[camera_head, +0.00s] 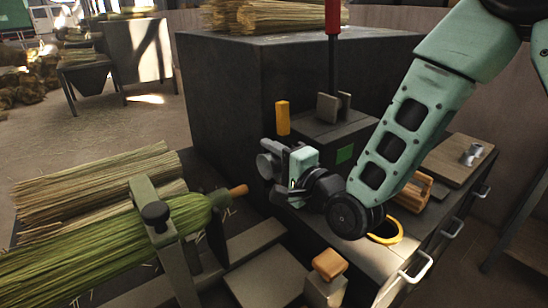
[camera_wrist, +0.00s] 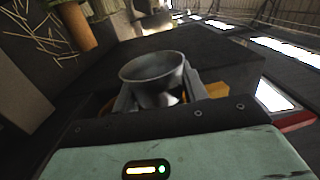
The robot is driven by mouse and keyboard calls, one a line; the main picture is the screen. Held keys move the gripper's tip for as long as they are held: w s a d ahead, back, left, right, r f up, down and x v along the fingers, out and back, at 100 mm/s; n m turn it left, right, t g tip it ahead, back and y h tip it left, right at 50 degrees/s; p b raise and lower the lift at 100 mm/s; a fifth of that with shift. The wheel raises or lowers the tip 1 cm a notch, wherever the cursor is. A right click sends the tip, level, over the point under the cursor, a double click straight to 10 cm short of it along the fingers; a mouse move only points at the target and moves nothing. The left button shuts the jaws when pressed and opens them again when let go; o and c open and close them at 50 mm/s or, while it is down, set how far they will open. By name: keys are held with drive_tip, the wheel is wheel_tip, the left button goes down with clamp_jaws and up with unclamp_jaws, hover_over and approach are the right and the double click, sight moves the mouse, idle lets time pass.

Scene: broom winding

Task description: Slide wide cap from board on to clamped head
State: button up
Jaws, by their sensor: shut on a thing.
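The wide cap (camera_wrist: 152,70) is a grey metal, hollow, flared piece, held between the fingers of my gripper (camera_wrist: 158,98) with its round opening facing outward. In the head view my gripper (camera_head: 272,166) is shut on the cap (camera_head: 265,165), in the air in front of the dark block. The clamped head (camera_head: 90,242) is a green broom bundle lying at the left, its wooden stub (camera_head: 238,191) pointing toward my gripper. The cap is apart from the stub, above and right of it. The stub also shows at the wrist view's upper left (camera_wrist: 75,28). The board (camera_head: 462,165) lies at the right with small metal pieces (camera_head: 473,154).
A clamp with a black knob (camera_head: 155,212) straddles the broom head. A large dark block (camera_head: 225,100) stands behind my gripper. A yellow handle (camera_head: 283,118) rises just behind it. A wooden-topped lever (camera_head: 328,265) and a yellow-rimmed hole (camera_head: 397,232) are in front.

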sight(236, 197)
drive_tip(key=shift+w+a+f+b, duration=1.6)
drive_tip(key=shift+a+f+b, duration=0.65)
drive_tip(key=shift+f, duration=1.5)
drive_tip(key=shift+s+a+b, duration=0.4)
drive_tip(key=shift+s+a, duration=0.55)
drive_tip(key=shift+a, duration=0.3)
drive_tip(key=shift+s+a+b, duration=0.4)
drive_tip(key=shift+s+a, duration=0.5)
drive_tip(key=shift+a, duration=0.35)
drive_tip(key=o, duration=1)
drive_tip(key=shift+o, duration=0.2)
